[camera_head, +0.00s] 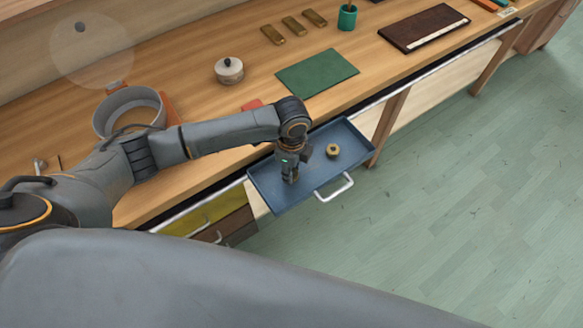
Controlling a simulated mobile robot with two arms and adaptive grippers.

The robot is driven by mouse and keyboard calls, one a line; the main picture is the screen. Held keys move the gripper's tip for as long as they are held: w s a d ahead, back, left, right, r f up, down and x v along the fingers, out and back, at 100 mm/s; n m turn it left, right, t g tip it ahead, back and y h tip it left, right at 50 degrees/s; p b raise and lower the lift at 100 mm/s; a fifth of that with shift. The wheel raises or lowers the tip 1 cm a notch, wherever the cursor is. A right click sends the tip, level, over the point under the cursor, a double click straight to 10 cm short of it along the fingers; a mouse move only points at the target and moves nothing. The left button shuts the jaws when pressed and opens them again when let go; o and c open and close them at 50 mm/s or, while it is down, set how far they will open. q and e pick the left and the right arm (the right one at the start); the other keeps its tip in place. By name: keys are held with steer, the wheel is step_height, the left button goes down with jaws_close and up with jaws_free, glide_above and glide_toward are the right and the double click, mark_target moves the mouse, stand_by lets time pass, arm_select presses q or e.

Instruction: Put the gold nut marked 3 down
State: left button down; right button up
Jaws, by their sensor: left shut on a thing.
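My left gripper (289,176) points down inside the open blue drawer (279,201), in its left part. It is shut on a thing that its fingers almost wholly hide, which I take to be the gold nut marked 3. I cannot tell whether that thing touches the drawer floor. Another gold nut (333,151) lies on the drawer floor to the right of the gripper, apart from it. No mark on it is readable. My right gripper is not in view.
The drawer's pale handle (335,188) faces the green floor. On the bench are a grey round pan (100,119), a lidded pot (229,70), a green mat (317,73), several brass bars (294,26), a green cup (347,17) and a dark board (424,27).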

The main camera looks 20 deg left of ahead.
arm_select(q)
steer(key=shift+f, duration=0.2)
steer(key=c, duration=1.2)
jaws_free()
steer(key=shift+o, duration=1.2)
step_height(320, 180, up, 12)
steer(key=b, duration=0.1)
steer(key=shift+r, duration=0.2)
